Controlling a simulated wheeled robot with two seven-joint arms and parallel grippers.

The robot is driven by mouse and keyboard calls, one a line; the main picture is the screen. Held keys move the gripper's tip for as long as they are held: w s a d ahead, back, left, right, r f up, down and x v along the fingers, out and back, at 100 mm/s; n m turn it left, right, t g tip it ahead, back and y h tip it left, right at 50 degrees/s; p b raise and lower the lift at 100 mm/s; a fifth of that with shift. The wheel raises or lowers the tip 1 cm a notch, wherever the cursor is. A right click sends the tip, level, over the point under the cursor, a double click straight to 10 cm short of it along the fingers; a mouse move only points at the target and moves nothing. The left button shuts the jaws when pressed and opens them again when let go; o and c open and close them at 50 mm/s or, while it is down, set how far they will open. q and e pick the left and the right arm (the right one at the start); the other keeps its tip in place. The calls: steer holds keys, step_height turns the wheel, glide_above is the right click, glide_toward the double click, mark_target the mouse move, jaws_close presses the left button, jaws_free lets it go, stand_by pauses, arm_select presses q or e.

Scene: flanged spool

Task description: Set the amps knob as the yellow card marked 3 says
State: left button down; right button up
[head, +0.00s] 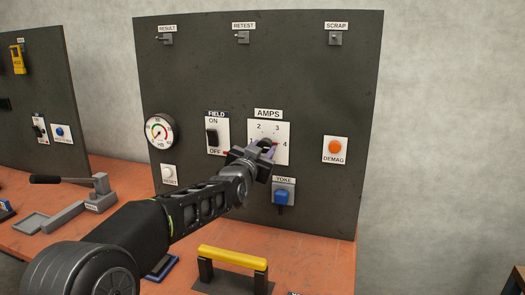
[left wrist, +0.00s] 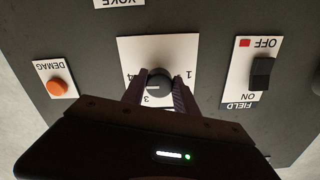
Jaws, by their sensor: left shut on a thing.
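The amps knob (left wrist: 160,80) is a round dark knob on a white plate (head: 283,130) labelled AMPS, with numbers 1 to 4 around it. My left gripper (head: 264,149) is at the plate in the head view and covers most of the knob. In the left wrist view its two fingers (left wrist: 158,92) stand on either side of the knob and are shut on it. That view shows the plate upside down. Which number the knob points at cannot be told clearly. I cannot make out a yellow card marked 3 in either view. My right gripper is not in view.
Around the plate are the FIELD switch (head: 212,137), the blue YOKE switch (head: 282,196), the orange DEMAG button (head: 335,147) and a round gauge (head: 160,131). A yellow-handled yoke (head: 233,258) stands on the orange bench in front of the panel.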

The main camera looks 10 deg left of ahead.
arm_select(q)
steer(key=shift+f, duration=0.15)
steer(key=c, duration=0.9)
jaws_free()
steer(key=shift+c, duration=0.2)
steer(key=shift+s, duration=0.1)
steer(key=s, duration=0.7)
steer(key=shift+s+a, duration=0.25)
steer(key=shift+s, duration=0.05)
